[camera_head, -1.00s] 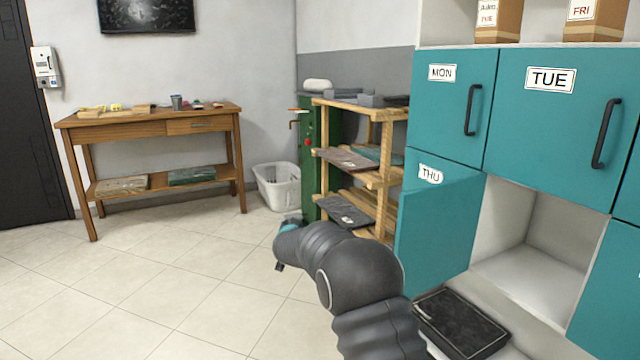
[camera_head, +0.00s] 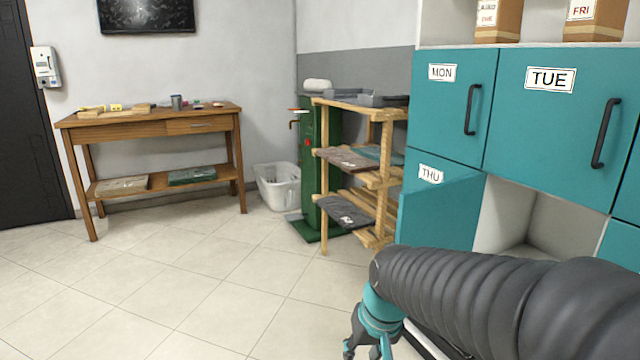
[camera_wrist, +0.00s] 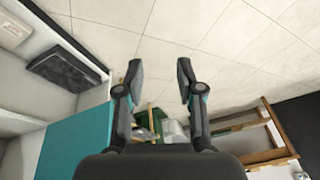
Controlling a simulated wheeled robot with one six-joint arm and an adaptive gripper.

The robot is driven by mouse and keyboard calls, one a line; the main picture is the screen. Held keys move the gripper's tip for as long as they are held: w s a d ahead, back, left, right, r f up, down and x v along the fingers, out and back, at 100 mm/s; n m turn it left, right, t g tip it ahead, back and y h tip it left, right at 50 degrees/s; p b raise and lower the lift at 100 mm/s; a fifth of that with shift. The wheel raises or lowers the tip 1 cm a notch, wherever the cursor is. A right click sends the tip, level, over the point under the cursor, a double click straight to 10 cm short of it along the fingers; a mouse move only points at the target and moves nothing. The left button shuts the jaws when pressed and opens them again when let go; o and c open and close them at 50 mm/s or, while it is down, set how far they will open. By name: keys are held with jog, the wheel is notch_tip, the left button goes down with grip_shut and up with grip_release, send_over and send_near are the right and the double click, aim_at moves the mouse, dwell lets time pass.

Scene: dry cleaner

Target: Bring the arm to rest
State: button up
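My arm reaches across the lower right of the head view, in front of the teal lockers. My gripper (camera_head: 366,343) points down at the bottom of that view, its tips close to the lower edge. In the wrist view my gripper (camera_wrist: 160,80) has its two fingers spread apart. Nothing is between the fingertips but floor behind them.
The THU locker door (camera_head: 440,207) stands open beside my arm. A dark flat case (camera_wrist: 62,68) lies on a white surface at the wrist view's left. A wooden rack (camera_head: 383,130) and wooden table (camera_head: 150,117) stand further back. The left floor is clear.

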jog(key=s+d+r+t, duration=0.1)
jog(key=s+d, duration=0.1)
jog(key=s, duration=0.2)
jog(key=s+d+r+t+h, duration=0.1)
jog(key=s+d+r, duration=0.1)
jog(key=s, duration=0.3)
jog(key=s+d+r+m, duration=0.1)
jog(key=s+d+r, duration=0.1)
jog(key=s+d, duration=0.2)
jog(key=shift+s+t+h, duration=0.3)
jog(key=shift+t, duration=0.1)
